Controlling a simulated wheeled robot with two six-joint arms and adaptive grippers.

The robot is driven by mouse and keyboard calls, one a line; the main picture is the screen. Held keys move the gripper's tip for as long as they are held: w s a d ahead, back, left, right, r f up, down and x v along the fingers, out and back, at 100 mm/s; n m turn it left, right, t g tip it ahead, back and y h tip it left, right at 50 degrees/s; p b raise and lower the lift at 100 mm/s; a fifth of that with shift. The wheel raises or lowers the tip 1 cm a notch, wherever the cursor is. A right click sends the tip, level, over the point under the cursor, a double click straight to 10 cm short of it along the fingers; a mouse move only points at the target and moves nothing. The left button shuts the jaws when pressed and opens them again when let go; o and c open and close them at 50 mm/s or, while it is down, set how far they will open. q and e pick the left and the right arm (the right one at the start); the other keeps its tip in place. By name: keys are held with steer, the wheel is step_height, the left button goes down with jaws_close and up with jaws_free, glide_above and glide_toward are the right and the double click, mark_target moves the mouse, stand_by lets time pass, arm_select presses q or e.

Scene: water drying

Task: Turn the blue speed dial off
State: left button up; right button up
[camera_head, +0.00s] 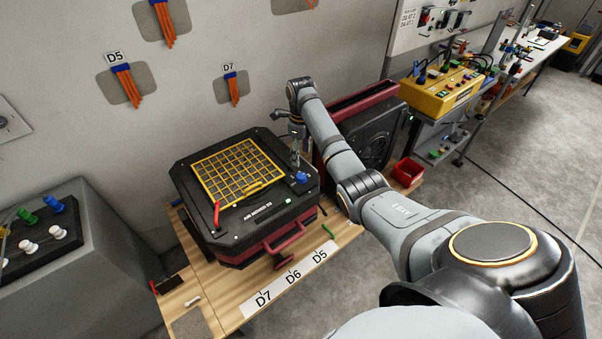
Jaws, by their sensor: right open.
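The blue speed dial (301,177) sits on the top right corner of a black air-drying machine (185,182) with a yellow grille (238,170). My right gripper (295,160) hangs from the bent wrist just above and behind the dial, open, with its fingers pointing down. It looks small, and I cannot tell whether a finger touches the dial. The dial's top is visible; its exact setting is too small to read. My left gripper is not in view.
A red lever (217,216) stands at the machine's front left. The machine rests on a wooden table (212,289) with a D7, D6, D5 label strip (292,278). A black and red case (374,139) and a red bin (408,171) stand to the right. A grey console (110,245) is at left.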

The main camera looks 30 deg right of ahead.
mark_target(301, 175)
step_height(301, 175, down, 10)
steer(key=shift+p, duration=0.35)
steer(key=c, duration=1.2)
